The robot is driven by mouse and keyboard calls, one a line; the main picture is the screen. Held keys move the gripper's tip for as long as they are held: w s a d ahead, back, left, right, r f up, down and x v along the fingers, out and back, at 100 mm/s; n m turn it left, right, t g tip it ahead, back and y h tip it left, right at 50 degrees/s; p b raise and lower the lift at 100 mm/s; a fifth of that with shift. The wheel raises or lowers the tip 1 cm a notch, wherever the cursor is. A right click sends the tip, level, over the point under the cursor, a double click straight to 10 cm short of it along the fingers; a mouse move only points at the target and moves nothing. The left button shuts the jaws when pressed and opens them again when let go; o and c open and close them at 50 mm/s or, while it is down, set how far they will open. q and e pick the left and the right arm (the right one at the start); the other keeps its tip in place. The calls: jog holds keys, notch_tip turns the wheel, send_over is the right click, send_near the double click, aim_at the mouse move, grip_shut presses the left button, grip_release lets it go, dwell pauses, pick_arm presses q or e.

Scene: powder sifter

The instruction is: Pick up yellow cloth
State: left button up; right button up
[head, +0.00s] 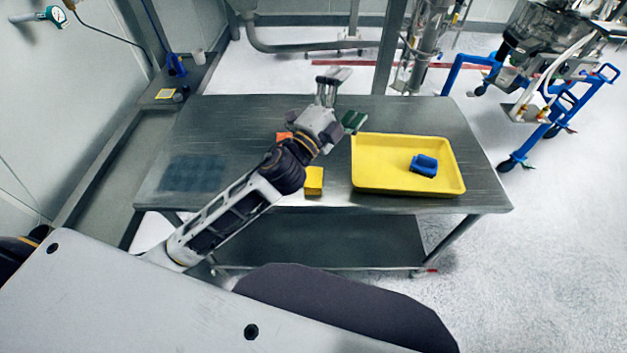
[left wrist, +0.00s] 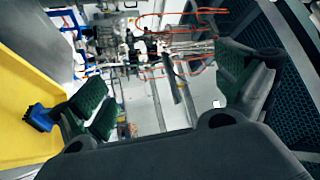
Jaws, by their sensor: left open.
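A small yellow folded cloth (head: 314,183) lies on the metal table near its front edge, left of the yellow tray. My left gripper (head: 342,104) is open and empty above the table, beyond the cloth toward the table's far side. In the left wrist view its two green-padded fingers (left wrist: 165,95) are spread wide with nothing between them. The cloth cannot be made out in the left wrist view. My right gripper is not in view.
A yellow tray (head: 388,188) holding a blue brush (head: 424,165) stands on the right of the metal table (head: 240,117). An orange item (head: 284,136) is partly hidden behind my left arm. A dark perforated patch (head: 192,174) marks the table's left. Blue-framed equipment (head: 560,100) stands beyond.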

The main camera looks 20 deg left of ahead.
pick_arm(q)
jog(key=s+d+r+m+g+h, duration=0.35)
jog(key=d+m+g+h, duration=0.55)
jog(key=m, duration=0.6)
jog(key=m+g+y, duration=0.9)
jog(key=m+y, duration=0.4)
jog(key=m, duration=0.4)
send_near(314, 176)
jog(key=v, duration=0.3)
jog(key=shift+w+r, duration=0.25)
jog(key=shift+w, duration=0.05)
jog(key=shift+d+f, duration=0.1)
jog(key=shift+f, duration=0.05)
jog(key=shift+p+x, duration=0.7)
jog(key=shift+x, duration=3.45)
